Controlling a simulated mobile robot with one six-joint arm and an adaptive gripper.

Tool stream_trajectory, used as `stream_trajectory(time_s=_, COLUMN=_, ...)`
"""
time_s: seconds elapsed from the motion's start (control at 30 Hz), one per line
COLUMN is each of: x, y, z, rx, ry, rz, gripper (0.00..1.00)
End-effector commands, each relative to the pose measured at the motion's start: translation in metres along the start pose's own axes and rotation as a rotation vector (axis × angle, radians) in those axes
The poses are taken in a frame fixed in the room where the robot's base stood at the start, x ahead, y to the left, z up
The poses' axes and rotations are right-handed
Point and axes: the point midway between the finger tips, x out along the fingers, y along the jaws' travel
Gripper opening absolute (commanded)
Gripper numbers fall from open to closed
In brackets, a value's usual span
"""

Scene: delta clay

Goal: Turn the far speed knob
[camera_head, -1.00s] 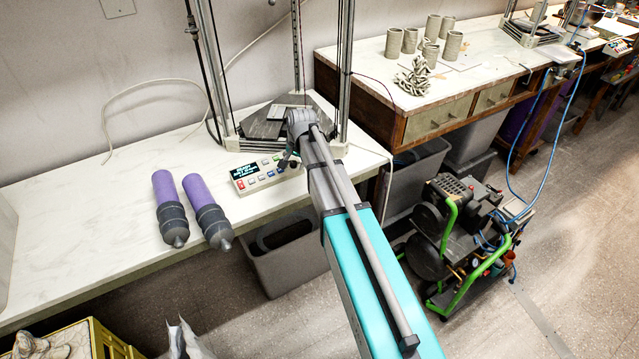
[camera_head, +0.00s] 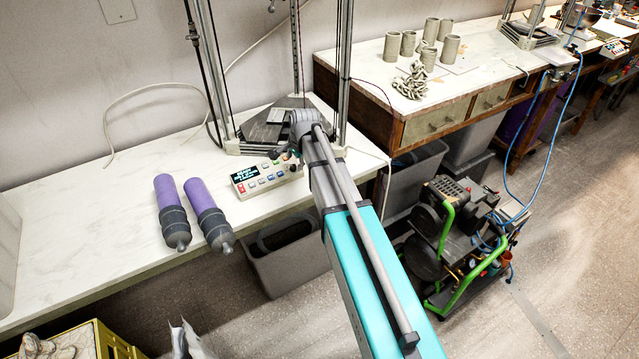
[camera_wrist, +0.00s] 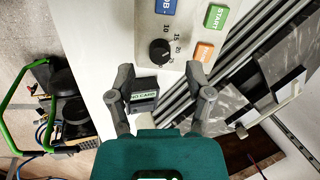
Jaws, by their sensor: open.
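A white control box (camera_head: 262,178) with a lit display and coloured buttons sits at the front edge of the white bench. In the wrist view its panel (camera_wrist: 137,22) shows a round black speed knob (camera_wrist: 160,50) with a number scale, beside an orange and a green button. My gripper (camera_wrist: 160,73) is open, its two fingers spread to either side just below the knob in the picture. The knob is between and slightly beyond the fingertips, and no contact shows.
Two purple-and-grey cylinders (camera_head: 205,205) lie left of the box. A printer frame (camera_head: 342,70) with a dark bed stands behind it. A green-framed compressor (camera_head: 445,240) stands on the floor at right. A second control box (camera_head: 614,47) sits far off at upper right.

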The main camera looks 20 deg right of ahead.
Motion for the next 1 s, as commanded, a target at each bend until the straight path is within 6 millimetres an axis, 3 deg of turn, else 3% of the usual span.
stream_trajectory(time_s=0.03, x=-0.009, y=-0.001, z=0.0, rx=0.0, ry=0.0, rz=0.0, gripper=0.66)
stream_trajectory(time_s=1.0, x=-0.096, y=-0.001, z=0.0, rx=-0.002, ry=0.0, rz=0.0, gripper=0.66)
